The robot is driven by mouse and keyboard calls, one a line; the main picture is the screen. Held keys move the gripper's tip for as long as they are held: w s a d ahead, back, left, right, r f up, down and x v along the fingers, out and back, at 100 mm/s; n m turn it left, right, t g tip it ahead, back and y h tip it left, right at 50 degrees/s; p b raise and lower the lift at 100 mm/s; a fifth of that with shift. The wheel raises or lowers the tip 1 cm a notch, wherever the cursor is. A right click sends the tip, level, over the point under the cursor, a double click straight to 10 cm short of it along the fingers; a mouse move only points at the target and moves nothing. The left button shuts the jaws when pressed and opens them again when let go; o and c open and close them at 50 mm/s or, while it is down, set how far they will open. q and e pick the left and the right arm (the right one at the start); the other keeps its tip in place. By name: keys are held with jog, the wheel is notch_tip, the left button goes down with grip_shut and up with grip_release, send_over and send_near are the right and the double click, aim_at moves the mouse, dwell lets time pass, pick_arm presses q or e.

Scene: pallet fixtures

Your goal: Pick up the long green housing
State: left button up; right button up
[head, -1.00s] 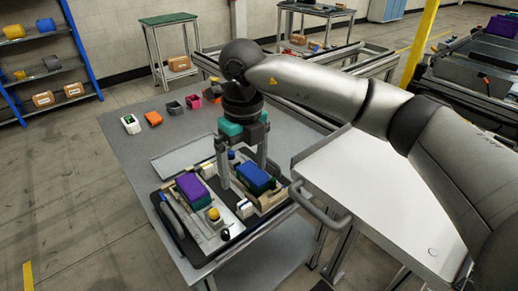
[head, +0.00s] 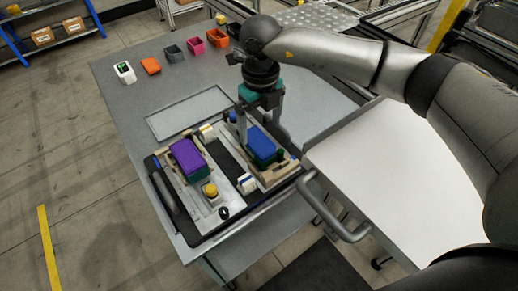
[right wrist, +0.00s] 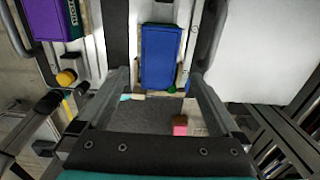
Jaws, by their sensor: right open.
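A blue block (head: 261,145) sits in the right-hand fixture of the dark pallet, with dark green showing along its lower side. A purple block (head: 187,156) lies on the left fixture, also with green below it. In the right wrist view, the purple block (right wrist: 48,18) has a dark green strip at its side. I cannot tell which green part is the long green housing. My right gripper (head: 262,140) is open above the blue block, pointing down.
The pallet (head: 167,196) has a yellow knob (head: 210,189) and small blocks around the fixtures. An empty grey tray (head: 188,112) lies behind it. A white surface (head: 385,165) stands at the right.

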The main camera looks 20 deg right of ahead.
aim_at(259, 141)
notch_tip(259, 141, down, 6)
jog(key=shift+a+r, duration=0.1)
jog(key=shift+a, duration=0.05)
jog(key=shift+w, duration=0.1)
jog(key=c, duration=1.5)
jog(key=shift+r, duration=0.1)
jog(key=shift+r, duration=0.1)
